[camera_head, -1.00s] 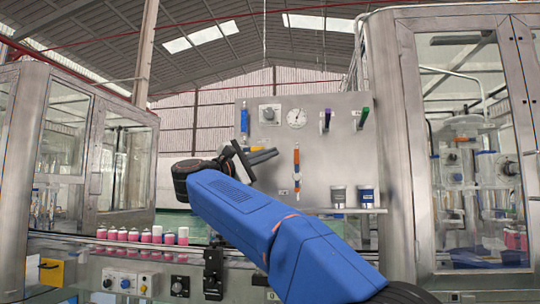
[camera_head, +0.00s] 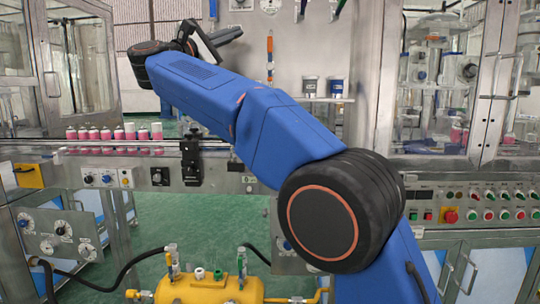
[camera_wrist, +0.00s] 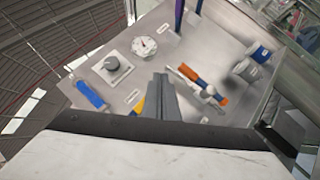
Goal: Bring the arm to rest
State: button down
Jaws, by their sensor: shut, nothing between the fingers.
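My blue arm (camera_head: 210,88) reaches up and to the left across the head view, from the lower right. My gripper (camera_head: 228,37) is at its far end, in front of the grey tool panel and well above the conveyor. In the wrist view, the gripper's two grey fingers (camera_wrist: 162,92) lie together, shut, with nothing held. They point towards the panel (camera_wrist: 215,60), and part of a yellow item on it is hidden behind them.
Several pink-and-white cans (camera_head: 106,134) stand on the conveyor (camera_head: 90,150) at left. Glass machine cabinets flank both sides.

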jog(key=w+d+r+n+t+y, duration=0.25)
jog(key=d+r+n+t, duration=0.3)
jog(key=n, duration=0.35)
jog(key=d+f+n+t+y, duration=0.25)
jog(key=d+n+y, duration=0.35)
jog(key=n+y, duration=1.1)
jog(key=s+d+f+n+g, duration=0.4)
jog(key=s+d+f+n, duration=0.3)
jog(key=f, duration=0.6)
jog(key=s+d+f+n+g, duration=0.5)
jog(key=f+n, duration=0.4)
jog(key=f, duration=0.4)
jog(key=s+d+f+n+g, duration=0.4)
jog(key=s+d+f+n, duration=0.3)
jog(key=f, duration=0.6)
jog(key=s+d+f+n+g+h, duration=0.2)
jog(key=s+d+f, duration=0.3)
jog(key=s+f, duration=0.7)
jog(key=s+d+f+n+g+h, duration=0.3)
jog(key=s+d+f+n+g, duration=0.2)
jog(key=s+f, duration=0.7)
notch_tip(320, 180, down, 3)
jog(key=shift+s+d+r+n+g, duration=0.15)
jog(key=shift+d+n+g, duration=0.15)
jog(key=shift+d, duration=0.5)
